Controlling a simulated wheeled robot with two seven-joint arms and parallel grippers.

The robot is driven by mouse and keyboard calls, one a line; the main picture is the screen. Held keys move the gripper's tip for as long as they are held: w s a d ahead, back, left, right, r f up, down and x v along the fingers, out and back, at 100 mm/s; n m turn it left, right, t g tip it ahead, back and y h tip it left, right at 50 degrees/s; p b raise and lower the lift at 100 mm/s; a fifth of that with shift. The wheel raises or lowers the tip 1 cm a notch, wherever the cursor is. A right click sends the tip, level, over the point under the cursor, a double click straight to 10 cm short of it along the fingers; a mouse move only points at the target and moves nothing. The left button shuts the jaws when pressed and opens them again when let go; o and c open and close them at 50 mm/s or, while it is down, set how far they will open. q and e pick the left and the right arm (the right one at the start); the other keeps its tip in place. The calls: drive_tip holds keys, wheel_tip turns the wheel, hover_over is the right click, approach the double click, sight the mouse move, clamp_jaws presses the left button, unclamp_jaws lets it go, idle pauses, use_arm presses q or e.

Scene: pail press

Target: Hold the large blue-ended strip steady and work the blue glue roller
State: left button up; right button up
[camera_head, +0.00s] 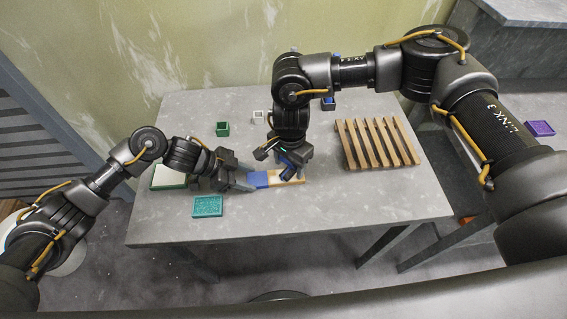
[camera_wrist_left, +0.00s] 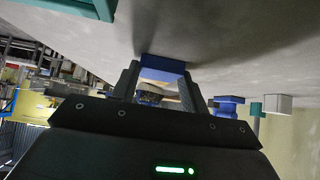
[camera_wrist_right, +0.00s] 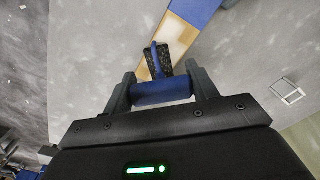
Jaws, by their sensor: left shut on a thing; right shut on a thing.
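The large strip (camera_head: 292,177) lies near the middle of the table, tan with a blue end (camera_head: 262,179) to the left. My left gripper (camera_head: 246,181) is shut on that blue end, which also shows between its fingers in the left wrist view (camera_wrist_left: 163,66). My right gripper (camera_wrist_right: 162,88) is shut on the blue handle of the glue roller (camera_wrist_right: 163,94). The dark roller head (camera_wrist_right: 153,66) is over the strip's tan part (camera_wrist_right: 176,36), beside a paler patch. I cannot tell whether it touches. In the head view, my right arm partly hides the roller.
A slatted wooden rack (camera_head: 378,143) stands to the right on the grey table (camera_head: 330,215). A teal tray (camera_head: 207,207) lies at the front left, a green-rimmed white tray (camera_head: 168,177) behind it. Small green (camera_head: 223,129), white (camera_head: 258,117) and blue (camera_head: 328,104) containers stand at the back.

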drive_tip(key=shift+d+f, duration=0.1)
drive_tip(key=shift+d, duration=0.1)
drive_tip(key=shift+s+a, duration=0.1)
drive_tip(key=shift+a, duration=1.3)
drive_tip(key=shift+d, duration=0.25)
drive_tip(key=shift+d, duration=1.15)
